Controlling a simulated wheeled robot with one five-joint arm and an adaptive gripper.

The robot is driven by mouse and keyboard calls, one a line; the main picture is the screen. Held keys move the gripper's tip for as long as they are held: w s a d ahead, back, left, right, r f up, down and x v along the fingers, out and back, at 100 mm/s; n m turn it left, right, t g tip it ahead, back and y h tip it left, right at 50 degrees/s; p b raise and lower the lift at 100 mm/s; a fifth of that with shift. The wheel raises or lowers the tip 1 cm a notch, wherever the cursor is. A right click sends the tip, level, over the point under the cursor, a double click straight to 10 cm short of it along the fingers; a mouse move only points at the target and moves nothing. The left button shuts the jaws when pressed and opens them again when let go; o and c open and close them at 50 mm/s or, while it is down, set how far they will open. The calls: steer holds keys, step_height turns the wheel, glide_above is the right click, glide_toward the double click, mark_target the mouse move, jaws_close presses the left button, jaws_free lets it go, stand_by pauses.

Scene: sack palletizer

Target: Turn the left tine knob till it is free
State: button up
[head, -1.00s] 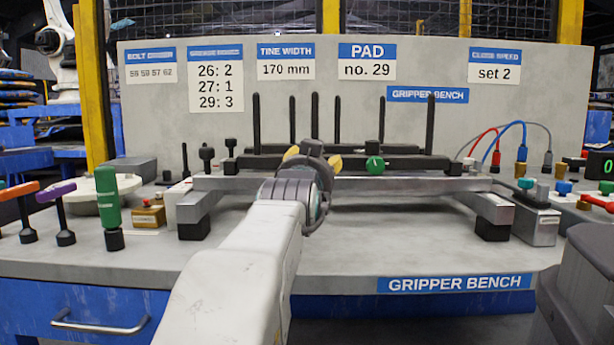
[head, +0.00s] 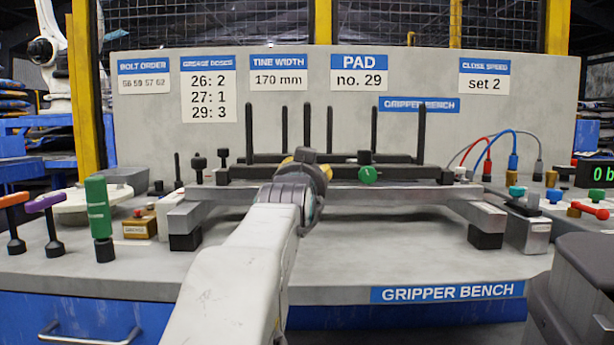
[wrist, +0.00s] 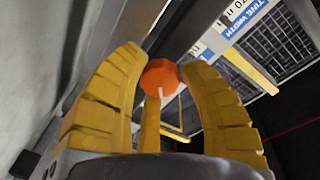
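A green knob (head: 367,174) shows on the same bar to the right. Several upright black tines (head: 421,135) rise from the bars.
The bars rest on a grey metal frame (head: 400,198) on the bench (head: 340,265). A green-handled tool (head: 99,210) and an orange and a purple handle stand at left. Cables and small coloured knobs are at right. The bench front is mostly clear.

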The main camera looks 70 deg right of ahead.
jaws_close()
steer(key=shift+a+r+n+h, duration=0.1)
steer(key=shift+n+h, duration=0.2)
steer(key=shift+n, duration=1.8)
steer(key=shift+w, duration=0.1)
steer(key=shift+o, duration=2.4)
jaws_free()
steer(key=v, duration=1.2)
